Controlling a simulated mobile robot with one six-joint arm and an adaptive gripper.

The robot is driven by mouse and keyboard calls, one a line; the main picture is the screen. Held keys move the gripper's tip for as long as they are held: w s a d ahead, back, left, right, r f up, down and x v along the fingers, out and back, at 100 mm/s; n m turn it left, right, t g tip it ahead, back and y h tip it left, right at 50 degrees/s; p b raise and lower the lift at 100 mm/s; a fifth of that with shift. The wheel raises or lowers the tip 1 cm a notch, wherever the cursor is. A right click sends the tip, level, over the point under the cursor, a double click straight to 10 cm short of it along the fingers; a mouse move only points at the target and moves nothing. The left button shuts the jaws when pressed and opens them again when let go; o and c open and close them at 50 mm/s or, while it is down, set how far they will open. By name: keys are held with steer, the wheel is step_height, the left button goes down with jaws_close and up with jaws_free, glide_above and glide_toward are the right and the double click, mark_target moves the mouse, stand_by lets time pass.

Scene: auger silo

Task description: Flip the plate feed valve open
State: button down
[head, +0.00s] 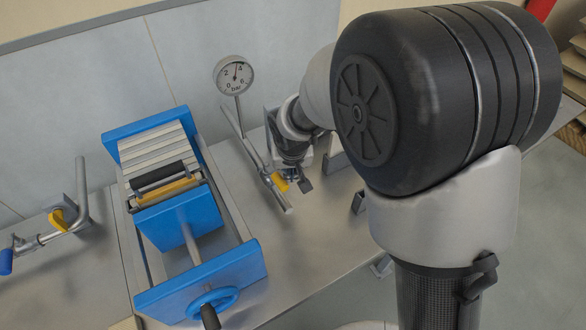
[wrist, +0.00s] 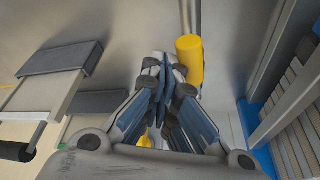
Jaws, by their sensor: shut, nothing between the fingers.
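A pipe with a yellow valve handle (head: 279,182) stands just right of the blue filter press in the head view. I cannot tell whether this is the plate feed valve. My gripper (head: 305,184) is beside the handle, low over the steel bench. In the wrist view my gripper (wrist: 166,65) is shut and empty, its fingertips together just left of a yellow grip (wrist: 190,60). I cannot tell whether they touch. A second yellow valve handle (head: 58,218) sits on the pipe at the far left, with a blue-tipped lever (head: 6,262).
The blue press (head: 200,278) with pale plates (head: 155,147) and a handwheel fills the bench left of my gripper. A pressure gauge (head: 233,75) rises behind the pipe. Grey brackets (wrist: 62,58) stand left in the wrist view. Bare bench (head: 310,240) lies in front.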

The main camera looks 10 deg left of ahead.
steer(key=shift+s+a, duration=0.15)
steer(key=shift+s, duration=0.2)
steer(key=shift+w, duration=0.1)
stand_by(0.5)
